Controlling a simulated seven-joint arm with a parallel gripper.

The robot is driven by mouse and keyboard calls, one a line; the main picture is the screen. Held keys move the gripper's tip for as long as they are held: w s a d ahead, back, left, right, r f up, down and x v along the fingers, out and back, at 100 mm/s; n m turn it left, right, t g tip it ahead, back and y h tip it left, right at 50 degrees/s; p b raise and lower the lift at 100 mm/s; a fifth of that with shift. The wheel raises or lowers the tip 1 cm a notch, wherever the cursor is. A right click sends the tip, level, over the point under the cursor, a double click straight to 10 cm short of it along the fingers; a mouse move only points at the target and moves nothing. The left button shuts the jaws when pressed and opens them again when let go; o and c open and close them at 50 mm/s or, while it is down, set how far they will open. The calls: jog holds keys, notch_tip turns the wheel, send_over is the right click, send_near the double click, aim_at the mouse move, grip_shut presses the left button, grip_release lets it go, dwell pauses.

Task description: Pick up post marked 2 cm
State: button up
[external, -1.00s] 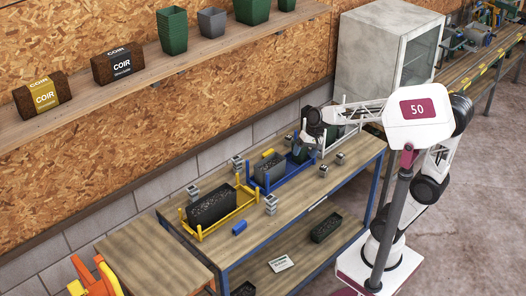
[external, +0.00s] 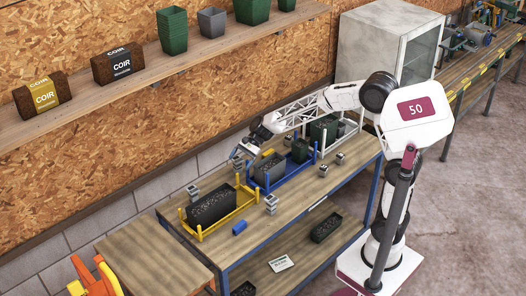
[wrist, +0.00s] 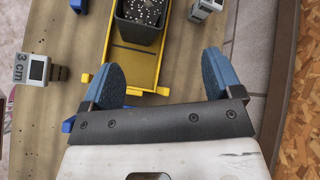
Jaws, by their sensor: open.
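My gripper (wrist: 160,80) is open and empty, its two blue-padded fingers wide apart above the table near the end of the yellow tray. In the external view my gripper (external: 241,152) is at the wall side of the table, close to a small grey post (external: 237,161) that it partly covers. The wrist view shows a grey post marked 3 cm (wrist: 31,68) at the left and another grey post (wrist: 205,9) at the top right, its mark not readable. More grey posts stand at the front (external: 271,204) and wall side (external: 193,191). I cannot read a 2 cm mark.
The yellow tray (wrist: 138,78) holds a dark pot. A small blue block (external: 239,228) lies near the front edge. The wall is close behind the table.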

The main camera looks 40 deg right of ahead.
aim_at(193, 189)
jog(key=w+a+f+m+y, duration=0.1)
jog(key=w+a+f+m, duration=0.2)
jog(key=a, duration=0.4)
jog(key=w+a+f+m+t+y, duration=0.1)
jog(key=w+a+f+m+y, duration=0.1)
jog(key=w+a+f, duration=0.4)
jog(key=shift+w+a+f+m, duration=0.3)
jog(key=shift+w+m, duration=0.3)
jog(key=shift+w, duration=0.45)
jog(key=shift+a, duration=0.15)
jog(key=shift+x, duration=1.15)
jog(key=shift+a, duration=0.15)
jog(key=shift+x, duration=2.5)
jog(key=shift+s, duration=0.15)
jog(key=shift+c, duration=0.4)
jog(key=c, duration=1)
